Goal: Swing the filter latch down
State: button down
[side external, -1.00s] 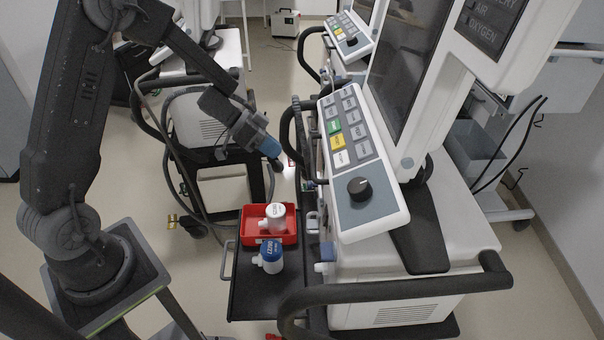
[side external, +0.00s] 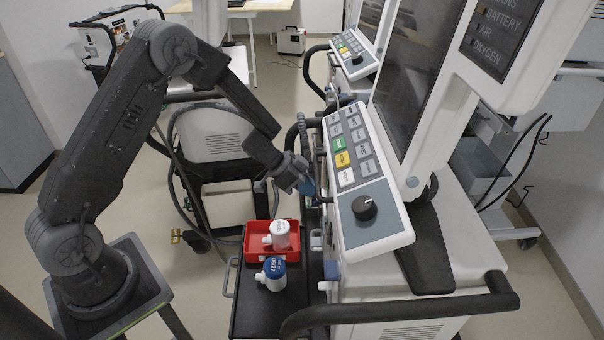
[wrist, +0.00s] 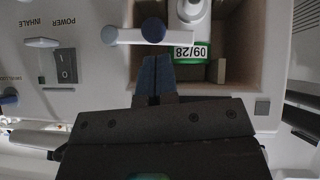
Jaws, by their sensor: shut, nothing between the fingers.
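In the wrist view, a white bar with a dark blue round knob (wrist: 153,30) lies level across the left edge of an open bay; it looks like the filter latch. Behind it in the bay is a white filter (wrist: 192,12) with a green band and a label reading 09/28. My gripper (wrist: 154,65) has its blue fingertips together, empty, just below the bar in the picture; I cannot tell whether they touch it. In the side external view my gripper (side external: 306,186) is at the near ventilator's left side, and the latch is hidden there.
A red tray (side external: 256,248) holding a white filter (side external: 281,234) and a blue-capped filter (side external: 272,273) sit on a black shelf (side external: 255,310) below my gripper. A dark handle rail (side external: 400,310) runs along the front. A power switch (wrist: 66,66) is left of the fingers.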

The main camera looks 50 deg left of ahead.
jog(key=shift+f, duration=0.6)
jog(key=shift+s+f, duration=0.1)
jog(key=shift+f, duration=0.75)
jog(key=shift+r, duration=0.1)
